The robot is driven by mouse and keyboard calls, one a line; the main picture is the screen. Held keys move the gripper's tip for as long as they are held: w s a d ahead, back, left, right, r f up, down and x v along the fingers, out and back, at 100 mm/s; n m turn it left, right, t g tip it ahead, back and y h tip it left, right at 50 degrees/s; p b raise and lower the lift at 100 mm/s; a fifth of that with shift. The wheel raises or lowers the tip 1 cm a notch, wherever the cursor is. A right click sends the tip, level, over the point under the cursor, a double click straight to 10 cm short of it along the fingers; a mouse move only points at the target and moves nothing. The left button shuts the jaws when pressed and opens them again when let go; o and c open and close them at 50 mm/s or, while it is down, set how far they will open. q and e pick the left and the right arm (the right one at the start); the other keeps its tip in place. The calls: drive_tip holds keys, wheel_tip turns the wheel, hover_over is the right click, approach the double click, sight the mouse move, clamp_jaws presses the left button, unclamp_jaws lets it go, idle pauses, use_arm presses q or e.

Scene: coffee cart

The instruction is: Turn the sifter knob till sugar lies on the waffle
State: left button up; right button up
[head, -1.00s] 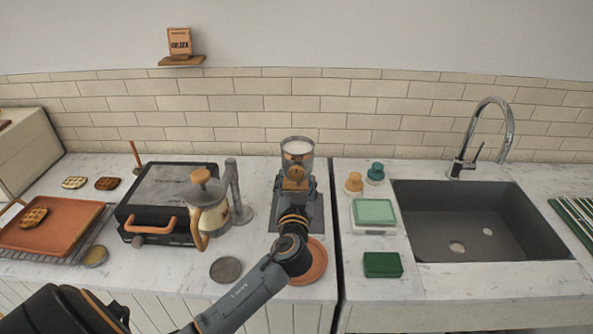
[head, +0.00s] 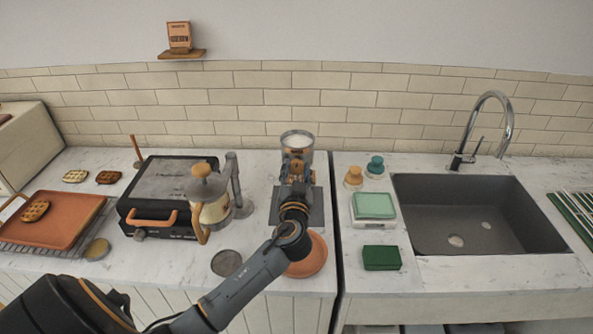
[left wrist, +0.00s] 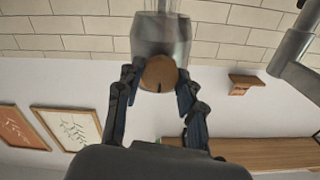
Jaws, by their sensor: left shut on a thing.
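The sifter (head: 297,142) is a clear-walled canister with white sugar in its top, standing at the back of the counter. Its round tan knob (left wrist: 158,74) sits between the two fingers in the left wrist view. My left gripper (head: 296,171) is shut on the knob, with my arm reaching in from below. A terracotta plate (head: 318,262) lies in front of the sifter, partly covered by my arm. I cannot see a waffle or fallen sugar there. One waffle (head: 35,211) lies on the orange tray at the left. My right gripper is not in view.
A dark round disc (head: 227,263) lies in front. Right of the counter gap are a scale (head: 374,206), a green sponge (head: 381,258) and the sink (head: 470,215).

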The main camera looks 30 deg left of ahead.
use_arm(q)
drive_tip(key=shift+m, duration=0.3)
